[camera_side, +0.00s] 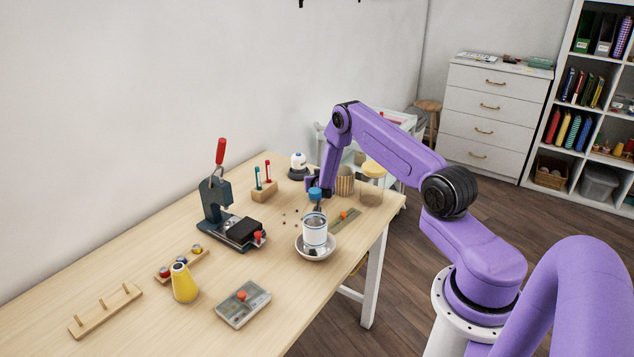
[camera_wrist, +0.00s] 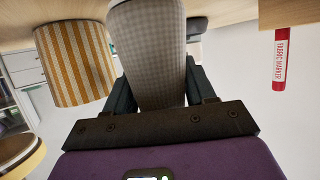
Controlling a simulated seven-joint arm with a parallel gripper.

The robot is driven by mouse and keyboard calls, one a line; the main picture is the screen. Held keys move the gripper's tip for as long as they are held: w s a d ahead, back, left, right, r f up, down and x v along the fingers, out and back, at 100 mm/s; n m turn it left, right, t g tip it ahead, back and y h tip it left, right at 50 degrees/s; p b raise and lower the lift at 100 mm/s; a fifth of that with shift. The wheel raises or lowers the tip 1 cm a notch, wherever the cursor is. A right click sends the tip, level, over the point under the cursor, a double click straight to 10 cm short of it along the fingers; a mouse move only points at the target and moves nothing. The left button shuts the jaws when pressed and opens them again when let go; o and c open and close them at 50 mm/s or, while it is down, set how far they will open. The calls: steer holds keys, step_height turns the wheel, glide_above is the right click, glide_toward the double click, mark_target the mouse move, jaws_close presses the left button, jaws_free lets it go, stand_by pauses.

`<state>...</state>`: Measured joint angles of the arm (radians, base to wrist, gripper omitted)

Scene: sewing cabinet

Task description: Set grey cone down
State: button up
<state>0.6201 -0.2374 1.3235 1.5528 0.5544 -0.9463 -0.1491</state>
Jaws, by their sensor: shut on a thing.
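The grey cone (camera_wrist: 150,50) shows large in the wrist view, with a fine checked surface. My gripper (camera_wrist: 160,85) is shut on it, one dark finger on each side. The wrist view is upside down, with the tabletop along its upper edge. The cone's far end runs up to that edge, and I cannot tell whether it touches the table. In the side view my gripper (camera_side: 312,184) is low over the back part of the table, pointing towards the wall. The cone cannot be made out there.
A striped pot (camera_side: 345,181) and a lidded jar (camera_side: 373,186) stand close right of my gripper. A marker block (camera_side: 264,191) and a white-topped item (camera_side: 298,163) are to its left. A white cup (camera_side: 314,232) stands in a bowl (camera_side: 316,256) in front. A yellow cone (camera_side: 183,284) stands front left.

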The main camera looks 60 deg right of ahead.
steer(key=shift+f, duration=0.35)
steer(key=o, duration=1.1)
steer(key=shift+f, duration=0.1)
steer(key=shift+c, duration=0.2)
